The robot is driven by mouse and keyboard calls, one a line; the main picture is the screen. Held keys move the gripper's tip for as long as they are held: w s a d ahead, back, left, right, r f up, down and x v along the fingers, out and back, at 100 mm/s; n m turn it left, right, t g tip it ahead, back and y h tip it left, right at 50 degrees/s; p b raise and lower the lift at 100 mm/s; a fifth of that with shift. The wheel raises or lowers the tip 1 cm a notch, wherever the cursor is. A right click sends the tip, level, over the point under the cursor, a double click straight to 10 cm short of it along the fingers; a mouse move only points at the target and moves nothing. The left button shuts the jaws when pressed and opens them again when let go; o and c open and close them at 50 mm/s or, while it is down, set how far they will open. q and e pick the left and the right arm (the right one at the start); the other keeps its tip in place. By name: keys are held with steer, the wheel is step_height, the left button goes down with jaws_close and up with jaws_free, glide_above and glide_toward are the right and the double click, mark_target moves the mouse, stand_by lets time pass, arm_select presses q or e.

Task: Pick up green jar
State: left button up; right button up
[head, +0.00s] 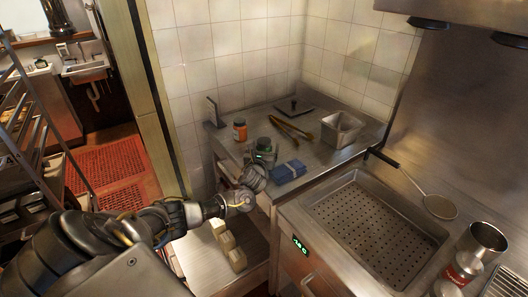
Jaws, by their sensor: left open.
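A dark jar with a greenish tint (264,145) stands on the steel counter (315,155), near its front left part. My left gripper (260,163) is open at the near side of this jar and covers its lower part. I cannot tell whether the fingers touch the jar. My right gripper is not in view.
An orange jar (240,129) stands behind and left of the dark jar. A folded blue cloth (289,171) lies close to the right of my gripper. Tongs (291,129) and a metal container (342,129) are farther back. A perforated steel basin (365,225) lies right.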

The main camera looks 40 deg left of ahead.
arm_select(q)
steer(key=shift+c, duration=0.4)
steer(key=c, duration=1.2)
steer(key=shift+c, duration=0.2)
steer(key=shift+r, duration=0.15)
